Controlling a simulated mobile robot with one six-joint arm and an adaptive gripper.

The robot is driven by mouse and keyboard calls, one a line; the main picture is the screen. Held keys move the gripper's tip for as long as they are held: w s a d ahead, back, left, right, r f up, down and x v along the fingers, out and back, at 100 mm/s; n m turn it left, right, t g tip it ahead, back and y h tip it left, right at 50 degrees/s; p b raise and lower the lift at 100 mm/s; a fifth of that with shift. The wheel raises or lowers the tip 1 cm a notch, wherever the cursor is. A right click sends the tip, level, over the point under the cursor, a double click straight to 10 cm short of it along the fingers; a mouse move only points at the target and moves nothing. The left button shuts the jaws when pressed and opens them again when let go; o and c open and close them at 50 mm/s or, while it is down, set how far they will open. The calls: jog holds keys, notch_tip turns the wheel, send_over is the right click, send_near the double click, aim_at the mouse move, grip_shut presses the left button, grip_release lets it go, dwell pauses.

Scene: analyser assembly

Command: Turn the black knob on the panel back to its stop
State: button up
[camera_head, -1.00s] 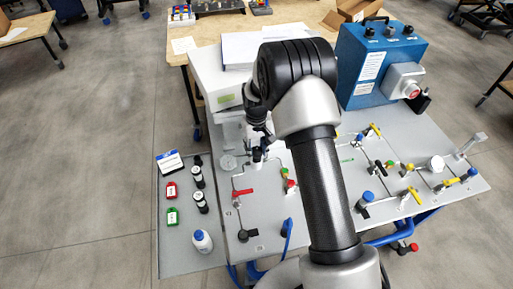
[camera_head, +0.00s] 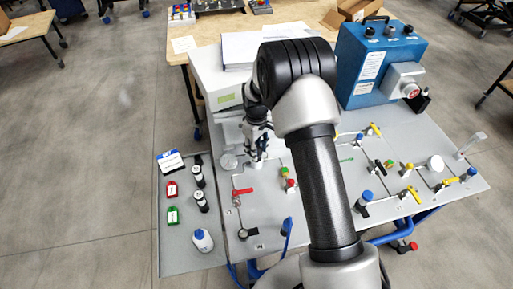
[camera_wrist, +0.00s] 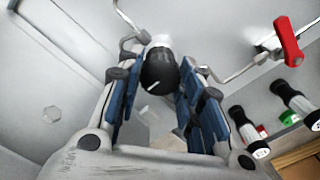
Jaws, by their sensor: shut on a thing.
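The black knob (camera_wrist: 158,70) has a white pointer line on its face and sits on a white stem among the panel's pipes. In the wrist view my gripper (camera_wrist: 163,82) has its blue-padded fingers on either side of the knob and is shut on it. The pointer line lies aslant in this view. In the head view my gripper (camera_head: 258,152) is low over the left part of the grey panel (camera_head: 270,200). There the knob is mostly hidden by the fingers.
A red lever valve (camera_wrist: 289,41) stands near the gripper. Black-and-white cylinders (camera_head: 199,178) and a white bottle (camera_head: 202,240) are on the left side tray. A white box (camera_head: 215,82) stands behind my gripper. A blue box (camera_head: 378,65) is at the back right.

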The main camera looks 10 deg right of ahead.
jog(key=o, duration=1.1)
jog(key=shift+c, duration=0.2)
notch_tip(320, 180, up, 12)
dwell(0.4)
